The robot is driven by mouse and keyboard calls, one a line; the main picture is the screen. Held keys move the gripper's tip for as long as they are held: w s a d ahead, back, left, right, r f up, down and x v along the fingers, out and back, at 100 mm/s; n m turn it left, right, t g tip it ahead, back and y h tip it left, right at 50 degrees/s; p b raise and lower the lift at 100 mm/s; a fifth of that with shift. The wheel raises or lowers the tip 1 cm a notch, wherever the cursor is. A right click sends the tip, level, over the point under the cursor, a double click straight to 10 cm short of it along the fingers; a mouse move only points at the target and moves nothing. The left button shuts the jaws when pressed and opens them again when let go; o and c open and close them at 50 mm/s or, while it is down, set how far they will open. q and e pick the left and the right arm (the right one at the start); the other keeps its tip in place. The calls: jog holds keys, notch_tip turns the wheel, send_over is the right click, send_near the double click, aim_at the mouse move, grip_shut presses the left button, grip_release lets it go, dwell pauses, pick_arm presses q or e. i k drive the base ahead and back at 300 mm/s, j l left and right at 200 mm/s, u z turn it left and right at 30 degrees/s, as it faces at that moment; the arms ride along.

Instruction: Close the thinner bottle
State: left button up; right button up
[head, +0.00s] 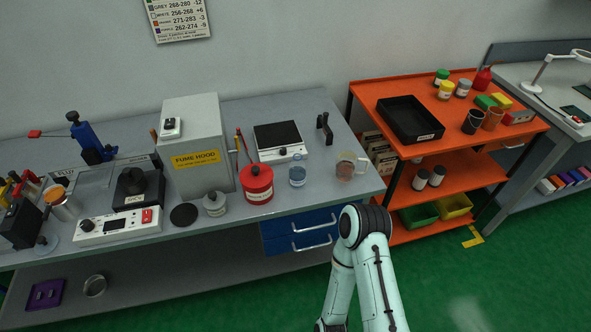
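One white arm of mine rises at the bottom right, bent at a black joint. Neither gripper shows in the head view.
The red can (257,186), a jar with blue contents (297,175) and a glass beaker (346,168) stand right of the bottle. A fume hood (194,150) is behind it, a control box (118,225) to its left. An orange cart (375,93) stands further right.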

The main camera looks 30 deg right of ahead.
aim_at(297, 167)
jog(key=k+j, duration=1.1)
jog(key=j, duration=0.15)
